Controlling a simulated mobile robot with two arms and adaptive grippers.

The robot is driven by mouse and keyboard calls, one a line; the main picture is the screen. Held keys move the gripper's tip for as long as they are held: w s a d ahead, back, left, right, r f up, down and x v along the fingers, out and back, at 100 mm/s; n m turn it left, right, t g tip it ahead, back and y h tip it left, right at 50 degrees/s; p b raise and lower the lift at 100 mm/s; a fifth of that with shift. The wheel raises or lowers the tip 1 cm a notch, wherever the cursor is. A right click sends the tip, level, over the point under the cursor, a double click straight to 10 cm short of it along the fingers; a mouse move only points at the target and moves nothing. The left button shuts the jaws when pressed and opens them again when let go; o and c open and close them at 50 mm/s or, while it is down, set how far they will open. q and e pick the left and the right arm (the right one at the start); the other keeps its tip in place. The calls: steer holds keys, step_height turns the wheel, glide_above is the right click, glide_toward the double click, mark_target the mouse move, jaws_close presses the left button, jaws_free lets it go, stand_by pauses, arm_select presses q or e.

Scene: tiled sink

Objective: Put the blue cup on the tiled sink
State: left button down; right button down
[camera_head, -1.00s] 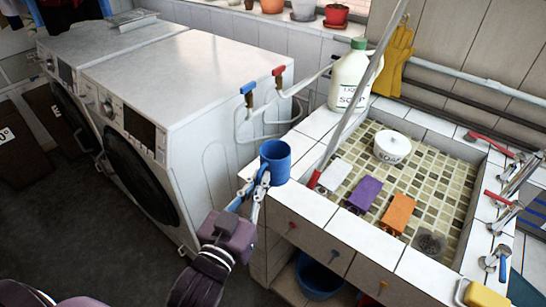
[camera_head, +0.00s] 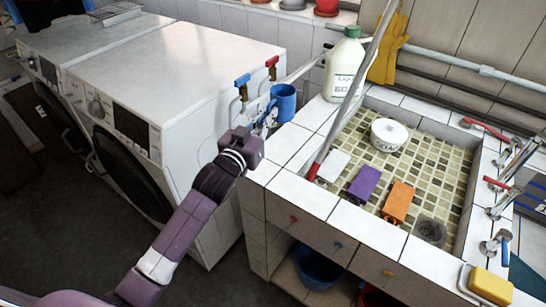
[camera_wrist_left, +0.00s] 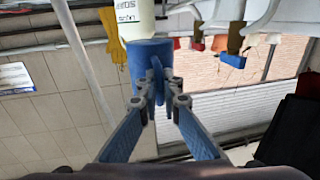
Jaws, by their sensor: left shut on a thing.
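The blue cup (camera_head: 284,104) is at the back left end of the tiled sink (camera_head: 282,141), close to the pipes by the wall. I cannot tell whether its base touches the tiles. My left gripper (camera_head: 268,122) is shut on the cup's handle side, left of and nearer than the cup body. In the left wrist view the cup (camera_wrist_left: 148,56) stands between and beyond the fingertips (camera_wrist_left: 160,102), with its handle between them. My right gripper is not in view.
A soap bottle (camera_head: 343,70) stands at the sink's back corner. A long pole (camera_head: 350,100) slants up from the front rim. The basin holds a soap jar (camera_head: 388,135), a purple box (camera_head: 364,183) and an orange box (camera_head: 398,203). The left rim front is bare.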

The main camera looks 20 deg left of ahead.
arm_select(q)
step_height(320, 180, down, 12)
steer(key=shift+r, duration=0.1)
steer(key=shift+f+b, duration=0.35)
steer(key=shift+f, duration=1.8)
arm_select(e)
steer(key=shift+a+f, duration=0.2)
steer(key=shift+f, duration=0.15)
arm_select(q)
steer(key=shift+f, duration=0.15)
steer(key=c, duration=2.1)
jaws_free()
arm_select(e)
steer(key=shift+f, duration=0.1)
